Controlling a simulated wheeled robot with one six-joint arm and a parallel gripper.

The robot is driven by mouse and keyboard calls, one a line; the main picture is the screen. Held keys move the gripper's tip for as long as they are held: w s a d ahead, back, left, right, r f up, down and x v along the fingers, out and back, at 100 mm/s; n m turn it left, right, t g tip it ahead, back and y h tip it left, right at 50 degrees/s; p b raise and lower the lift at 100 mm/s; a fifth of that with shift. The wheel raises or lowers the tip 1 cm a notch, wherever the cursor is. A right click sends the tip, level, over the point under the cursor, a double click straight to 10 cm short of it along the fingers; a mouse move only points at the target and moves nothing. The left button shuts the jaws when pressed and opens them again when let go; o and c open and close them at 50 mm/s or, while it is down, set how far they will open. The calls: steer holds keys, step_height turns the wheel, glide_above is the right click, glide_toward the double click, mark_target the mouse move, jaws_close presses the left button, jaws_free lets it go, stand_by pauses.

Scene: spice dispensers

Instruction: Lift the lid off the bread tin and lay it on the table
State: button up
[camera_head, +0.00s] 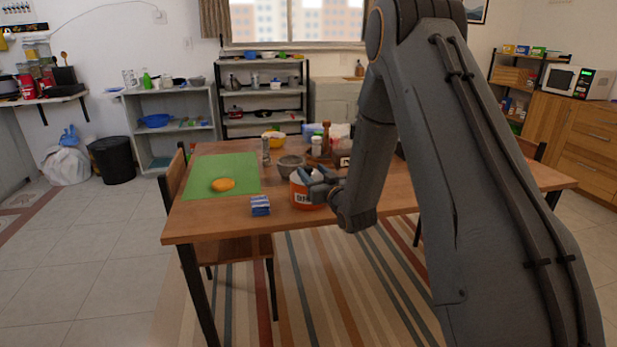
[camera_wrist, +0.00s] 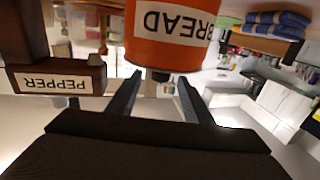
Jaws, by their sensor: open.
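The orange bread tin (camera_head: 305,196) stands near the front edge of the wooden table, its white label facing forward. A small knob-like shape (camera_wrist: 164,88) shows beneath that rim, between my fingers. My gripper (camera_head: 318,178) is at the top of the tin and hides much of it in the head view. In the wrist view my gripper (camera_wrist: 160,97) is open, one finger either side of the knob-like shape; contact cannot be told.
A dark brown pepper holder (camera_wrist: 60,78) is close beside the tin. A grey bowl (camera_head: 290,165) and several bottles stand behind it. Bare table (camera_head: 215,222) shows front left.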

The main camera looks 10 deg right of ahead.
mark_target(310, 170)
steer(key=shift+w+a, duration=0.2)
steer(key=shift+w, duration=0.65)
steer(key=shift+w+a, duration=0.15)
steer(key=shift+w, duration=0.65)
steer(key=c, duration=1.2)
steer(key=shift+o, duration=0.2)
